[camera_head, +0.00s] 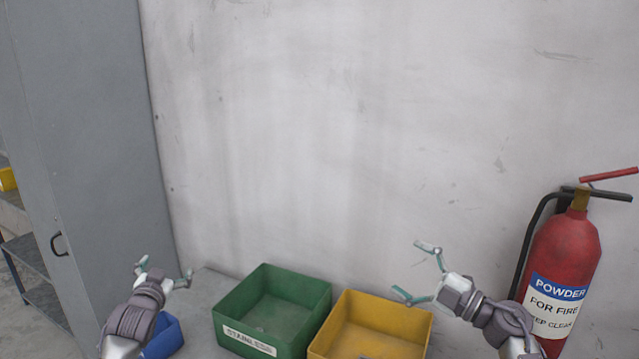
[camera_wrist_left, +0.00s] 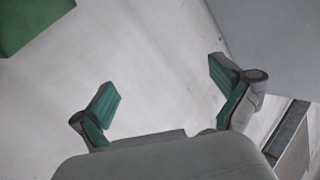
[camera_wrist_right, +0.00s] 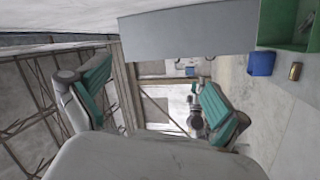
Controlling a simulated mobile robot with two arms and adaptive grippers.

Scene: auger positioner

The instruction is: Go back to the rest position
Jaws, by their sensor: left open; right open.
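My left gripper (camera_head: 164,270) is in the lower left of the head view, raised in front of the grey cabinet and above a blue bin. Its fingers are spread and empty, and they also show in the left wrist view (camera_wrist_left: 163,98). My right gripper (camera_head: 416,272) is in the lower right of the head view, above the yellow bin's right side and left of the fire extinguisher. Its fingers are spread and empty, as the right wrist view (camera_wrist_right: 152,100) also shows. Neither gripper touches anything that I can see.
A blue bin (camera_head: 165,338) is partly behind my left arm. A red fire extinguisher (camera_head: 570,250) stands at the right. A grey cabinet (camera_head: 90,170) is at the left.

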